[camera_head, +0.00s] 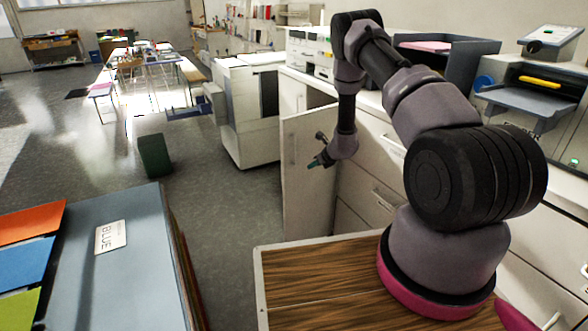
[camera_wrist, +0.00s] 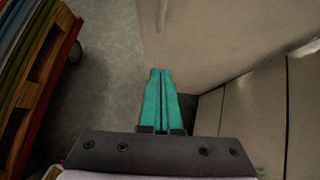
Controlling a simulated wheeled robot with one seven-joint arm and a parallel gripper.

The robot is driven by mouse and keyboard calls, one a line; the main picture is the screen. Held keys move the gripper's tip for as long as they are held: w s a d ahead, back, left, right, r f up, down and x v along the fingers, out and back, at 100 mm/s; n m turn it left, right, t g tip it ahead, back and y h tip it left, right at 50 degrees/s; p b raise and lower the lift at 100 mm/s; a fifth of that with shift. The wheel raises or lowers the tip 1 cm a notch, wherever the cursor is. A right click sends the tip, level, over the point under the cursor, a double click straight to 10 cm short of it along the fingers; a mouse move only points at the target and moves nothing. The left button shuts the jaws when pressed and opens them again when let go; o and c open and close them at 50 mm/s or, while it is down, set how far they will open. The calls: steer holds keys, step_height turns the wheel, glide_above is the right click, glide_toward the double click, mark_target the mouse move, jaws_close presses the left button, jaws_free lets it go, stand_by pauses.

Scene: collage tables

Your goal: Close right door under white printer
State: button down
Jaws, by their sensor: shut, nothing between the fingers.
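The white printer (camera_head: 309,52) stands on the counter at the back. Below it, the right cabinet door (camera_head: 301,200) stands open, swung out from the cabinet front. My gripper (camera_head: 318,163) overlaps the door's face in the head view. In the wrist view, its green fingers (camera_wrist: 160,78) are shut together and empty. The pale door panel (camera_wrist: 215,35) lies just beyond and to the right of the fingertips; I cannot tell whether they touch it. A dark gap (camera_wrist: 209,112) shows between the door and the drawer fronts. My arm hides part of the cabinet.
A white floor copier (camera_head: 246,120) stands left of the open door. Drawer fronts (camera_head: 368,195) with handles run along the right. A grey stand marked BLUE (camera_head: 90,275) is at front left. Grey floor (camera_head: 225,205) is clear between the stand and the door.

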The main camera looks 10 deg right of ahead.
steer(key=f, duration=0.2)
glide_toward(293, 172)
steer(key=x, duration=0.5)
steer(key=shift+s+f, duration=0.2)
steer(key=shift+w+a, duration=0.15)
steer(key=shift+w, duration=0.25)
